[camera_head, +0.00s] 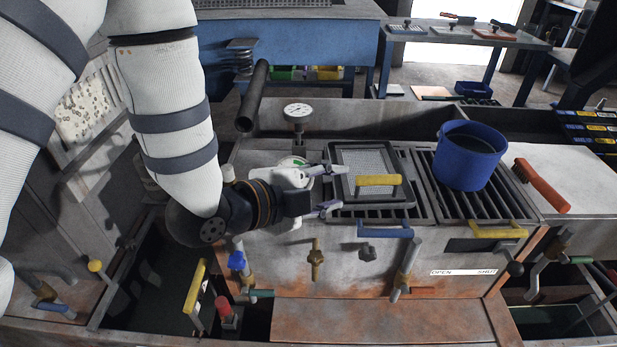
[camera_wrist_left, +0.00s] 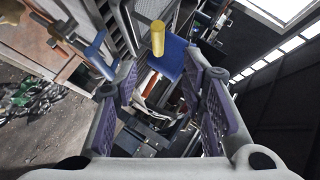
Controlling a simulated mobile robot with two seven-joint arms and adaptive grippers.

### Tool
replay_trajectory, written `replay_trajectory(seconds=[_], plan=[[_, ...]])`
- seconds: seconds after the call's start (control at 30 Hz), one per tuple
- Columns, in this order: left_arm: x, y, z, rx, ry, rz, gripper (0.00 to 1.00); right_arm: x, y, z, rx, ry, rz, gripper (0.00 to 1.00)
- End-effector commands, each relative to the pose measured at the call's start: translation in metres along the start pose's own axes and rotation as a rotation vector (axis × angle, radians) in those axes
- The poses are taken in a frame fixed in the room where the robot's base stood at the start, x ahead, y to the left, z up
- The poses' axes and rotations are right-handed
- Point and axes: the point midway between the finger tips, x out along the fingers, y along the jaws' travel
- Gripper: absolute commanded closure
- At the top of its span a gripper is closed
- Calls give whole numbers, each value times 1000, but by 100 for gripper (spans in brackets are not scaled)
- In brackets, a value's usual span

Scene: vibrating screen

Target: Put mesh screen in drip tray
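The mesh screen (camera_head: 360,158) is a grey mesh in a dark rounded frame with a yellow handle (camera_head: 378,180). It lies on the left slatted grate of the bench. My left gripper (camera_head: 338,188) is open and empty at the left edge of the screen, its fingers pointing right toward the handle. In the left wrist view, the yellow handle (camera_wrist_left: 158,38) shows beyond the gap between the two open fingers (camera_wrist_left: 163,95), not between the pads. I cannot tell for sure which part is the drip tray. My right gripper is not in view.
A blue bucket (camera_head: 468,155) stands on the right slatted grate (camera_head: 487,205). A pressure gauge (camera_head: 298,111) and dark pipe (camera_head: 252,97) rise behind the gripper. A red-orange handle (camera_head: 542,185) lies at right. Valves and levers line the bench front. A back bench (camera_head: 465,37) holds several flat pieces.

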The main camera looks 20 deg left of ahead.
Motion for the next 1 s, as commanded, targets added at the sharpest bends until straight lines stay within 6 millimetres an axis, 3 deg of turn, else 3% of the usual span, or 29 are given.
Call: replay_trajectory(seconds=[0.13, 0.2, 0.27, 0.37, 0.4, 0.5, 0.6, 0.7, 0.77, 1.0], plan=[[0, 7, 3, -20, -10, 16, 62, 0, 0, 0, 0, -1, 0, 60], [-1, 34, 15, -111, -57, 83, 62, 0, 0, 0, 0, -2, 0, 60], [-6, 77, 33, -260, -141, 183, 62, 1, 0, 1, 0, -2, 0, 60], [-36, 172, 66, -588, -376, 377, 62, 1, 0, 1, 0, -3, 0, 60], [-55, 208, 76, -718, -489, 441, 62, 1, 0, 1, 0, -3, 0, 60], [-113, 286, 91, -1001, -795, 553, 62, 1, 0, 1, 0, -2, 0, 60], [-170, 339, 95, -1199, -1079, 596, 62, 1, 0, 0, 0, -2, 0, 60], [-210, 367, 93, -1309, -1278, 597, 62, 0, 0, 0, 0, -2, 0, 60], [-224, 375, 92, -1342, -1347, 591, 62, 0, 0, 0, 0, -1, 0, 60], [-231, 379, 92, -1363, -1386, 584, 62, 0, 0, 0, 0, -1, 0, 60]])
